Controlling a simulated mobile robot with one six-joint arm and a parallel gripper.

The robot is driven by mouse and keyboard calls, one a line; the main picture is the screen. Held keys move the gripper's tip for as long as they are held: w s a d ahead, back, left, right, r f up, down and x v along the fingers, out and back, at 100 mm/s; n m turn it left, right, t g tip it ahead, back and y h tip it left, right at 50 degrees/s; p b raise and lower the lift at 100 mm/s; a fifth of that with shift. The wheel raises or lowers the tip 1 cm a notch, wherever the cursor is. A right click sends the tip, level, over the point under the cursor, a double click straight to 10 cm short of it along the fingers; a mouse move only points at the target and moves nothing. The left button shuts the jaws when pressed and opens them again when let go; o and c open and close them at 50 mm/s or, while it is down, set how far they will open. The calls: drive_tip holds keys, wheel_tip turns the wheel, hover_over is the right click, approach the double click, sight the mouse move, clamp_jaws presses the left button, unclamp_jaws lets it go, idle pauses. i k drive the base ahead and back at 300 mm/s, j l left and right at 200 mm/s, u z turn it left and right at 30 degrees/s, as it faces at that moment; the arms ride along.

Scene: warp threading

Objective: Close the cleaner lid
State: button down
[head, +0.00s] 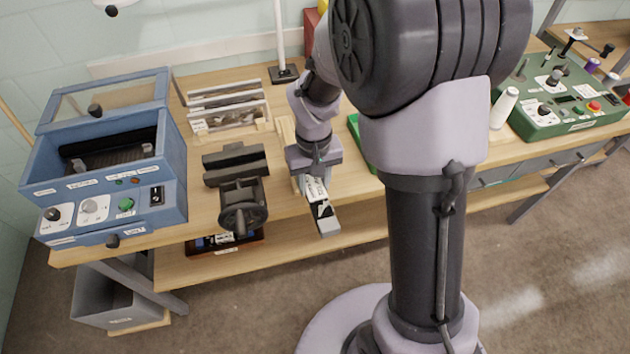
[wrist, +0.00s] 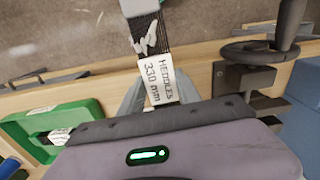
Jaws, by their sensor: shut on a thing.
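The blue cleaner (head: 175,200) stands at the left end of the bench, with control knobs and a green button on its front. Its lid (head: 60,112), with a clear window and a dark knob, is raised at the back, and the dark inside shows. My gripper (head: 318,184) is shut on a heddle bundle (head: 326,222) near the bench's front edge, right of the cleaner and apart from it. In the wrist view the fingers (wrist: 158,95) pinch the bundle's white label (wrist: 154,80), which reads "HEDDLES 330 mm". A blue surface (wrist: 302,115) shows at the right edge there.
A dark vise (head: 240,190) stands between the cleaner and my gripper. A rack (head: 225,105) of metal strips lies behind it. A green tray (wrist: 75,120) is on my gripper's other side. A green control box (head: 570,105) and a white cone (head: 504,108) stand farther right.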

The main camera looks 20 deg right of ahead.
sight(45, 125)
drive_tip(key=k+j, duration=0.1)
drive_tip(key=j, duration=0.45)
drive_tip(key=k+j, duration=0.1)
drive_tip(key=j, duration=0.45)
drive_tip(key=k+j, duration=0.1)
drive_tip(key=j, duration=1)
drive_tip(key=k, duration=0.05)
